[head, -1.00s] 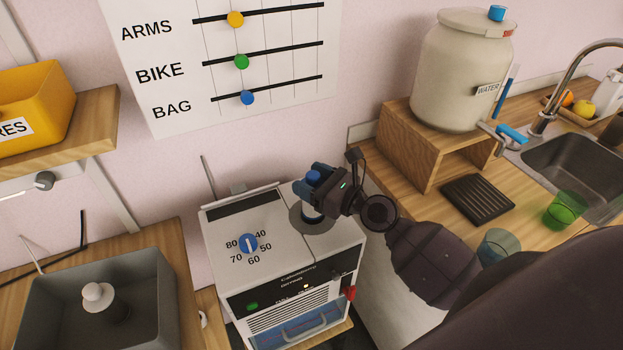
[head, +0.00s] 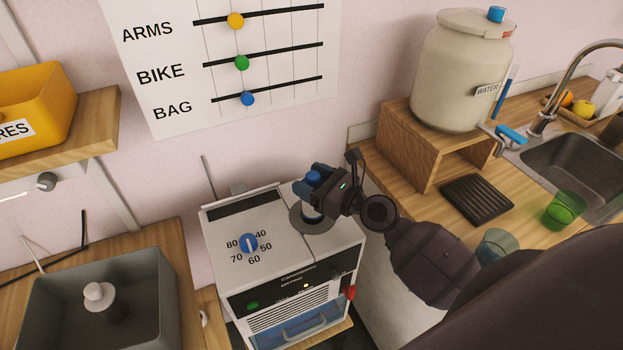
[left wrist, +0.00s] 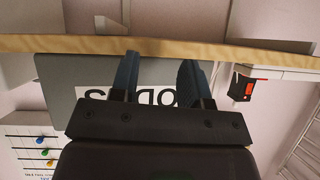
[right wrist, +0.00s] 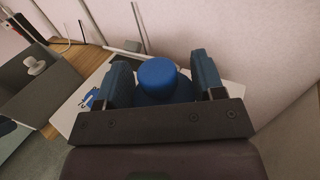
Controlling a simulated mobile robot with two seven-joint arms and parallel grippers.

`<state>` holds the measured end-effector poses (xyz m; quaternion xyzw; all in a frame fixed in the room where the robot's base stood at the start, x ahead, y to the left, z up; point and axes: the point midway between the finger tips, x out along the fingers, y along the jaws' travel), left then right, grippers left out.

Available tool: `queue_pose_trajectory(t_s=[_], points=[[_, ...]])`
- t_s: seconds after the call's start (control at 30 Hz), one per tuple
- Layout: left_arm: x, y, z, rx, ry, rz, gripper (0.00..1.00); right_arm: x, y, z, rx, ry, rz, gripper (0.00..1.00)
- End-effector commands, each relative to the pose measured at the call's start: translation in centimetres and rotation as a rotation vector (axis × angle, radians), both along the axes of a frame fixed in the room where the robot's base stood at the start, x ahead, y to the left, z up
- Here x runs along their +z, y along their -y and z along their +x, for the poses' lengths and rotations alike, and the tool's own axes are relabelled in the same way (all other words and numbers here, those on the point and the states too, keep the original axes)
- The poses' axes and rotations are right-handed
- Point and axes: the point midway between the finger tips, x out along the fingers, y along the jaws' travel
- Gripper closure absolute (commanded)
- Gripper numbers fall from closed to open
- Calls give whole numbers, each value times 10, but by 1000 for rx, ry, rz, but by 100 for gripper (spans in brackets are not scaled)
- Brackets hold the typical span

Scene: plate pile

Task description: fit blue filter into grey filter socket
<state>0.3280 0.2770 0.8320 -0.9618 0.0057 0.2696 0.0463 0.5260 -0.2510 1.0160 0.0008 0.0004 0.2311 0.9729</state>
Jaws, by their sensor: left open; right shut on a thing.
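The blue filter (head: 313,177) stands upright at the grey round socket (head: 297,222) on top of the white machine (head: 270,265). My right gripper (head: 318,182) is shut on the filter from the right side. The right wrist view shows the filter's round blue top (right wrist: 157,73) between the two fingers. The gripper and filter hide much of the socket, so I cannot tell how deep the filter sits. My left gripper (left wrist: 158,80) is open and empty in the left wrist view, near a grey lettered panel. It is not in the head view.
The machine has a blue dial (head: 248,243) and a red part (head: 350,292). A grey bin (head: 45,300) with a white-topped object stands at left. A wooden stand (head: 420,150) bears a water jar (head: 462,75). A green cup (head: 563,210) stands near the sink.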

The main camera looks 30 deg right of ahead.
Motion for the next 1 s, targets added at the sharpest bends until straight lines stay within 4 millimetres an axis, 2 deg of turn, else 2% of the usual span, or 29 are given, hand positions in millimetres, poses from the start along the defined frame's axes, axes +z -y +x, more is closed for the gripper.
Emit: queue_pose_trajectory(t_s=[0.37, 1.0], points=[[1, 0, 0, 0, 1, 0, 57, 0, 0, 0, 0, 0, 0, 77], [-12, 0, -1, 0, -3, 0, 57, -13, 0, 0, 0, 2, 1, 77]])
